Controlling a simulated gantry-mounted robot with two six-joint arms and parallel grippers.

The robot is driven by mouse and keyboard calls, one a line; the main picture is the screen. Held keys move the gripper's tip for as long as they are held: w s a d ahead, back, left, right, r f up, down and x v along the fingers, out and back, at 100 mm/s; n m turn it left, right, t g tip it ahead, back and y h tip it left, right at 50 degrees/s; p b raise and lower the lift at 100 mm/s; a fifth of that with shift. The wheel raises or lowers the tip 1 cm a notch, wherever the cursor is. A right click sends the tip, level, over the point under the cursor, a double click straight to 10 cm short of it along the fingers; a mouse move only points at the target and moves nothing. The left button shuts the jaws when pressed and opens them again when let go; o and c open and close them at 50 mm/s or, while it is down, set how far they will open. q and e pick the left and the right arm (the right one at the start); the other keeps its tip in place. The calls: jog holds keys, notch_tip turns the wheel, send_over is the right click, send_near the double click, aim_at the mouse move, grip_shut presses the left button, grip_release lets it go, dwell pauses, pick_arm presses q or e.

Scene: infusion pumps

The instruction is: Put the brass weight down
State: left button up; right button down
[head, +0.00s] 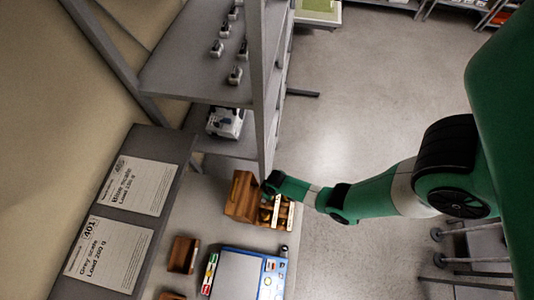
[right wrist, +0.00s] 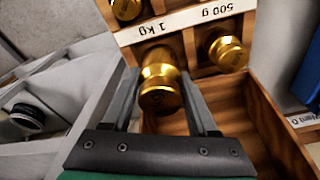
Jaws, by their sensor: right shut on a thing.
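The brass weight (right wrist: 160,88) is a shiny gold knobbed cylinder. In the right wrist view it sits between the two fingers of my right gripper (right wrist: 158,76), which is shut on it. It is held at the wooden weight box (right wrist: 264,118), in front of the strip labelled 1 kg (right wrist: 165,25). I cannot tell whether its base touches the box. In the head view my right gripper (head: 270,186) is at the wooden box (head: 240,196), and the held weight cannot be made out. My left gripper is not in view.
Other brass weights (right wrist: 228,51) stand in the box near the 500 g label. A blue scale with a grey plate (head: 242,272) stands on the table nearby. A small wooden box (head: 182,254) is left of it. A grey shelf post (head: 262,100) rises close behind my gripper.

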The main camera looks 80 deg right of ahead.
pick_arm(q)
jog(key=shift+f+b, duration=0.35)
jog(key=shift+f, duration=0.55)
pick_arm(e)
notch_tip(320, 180, down, 2)
jog(key=shift+w, duration=0.1)
jog(key=shift+f, duration=0.1)
jog(key=shift+c, duration=0.9)
grip_release()
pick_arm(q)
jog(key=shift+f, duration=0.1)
pick_arm(e)
jog(key=r+p, duration=0.1)
jog(key=r, duration=0.1)
jog(key=r+p, duration=0.3)
jog(key=p, duration=0.1)
jog(key=shift+s+a+r, duration=0.15)
jog(key=shift+s+r, duration=0.25)
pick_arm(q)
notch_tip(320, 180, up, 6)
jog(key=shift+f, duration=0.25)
pick_arm(e)
jog(key=shift+f, duration=0.1)
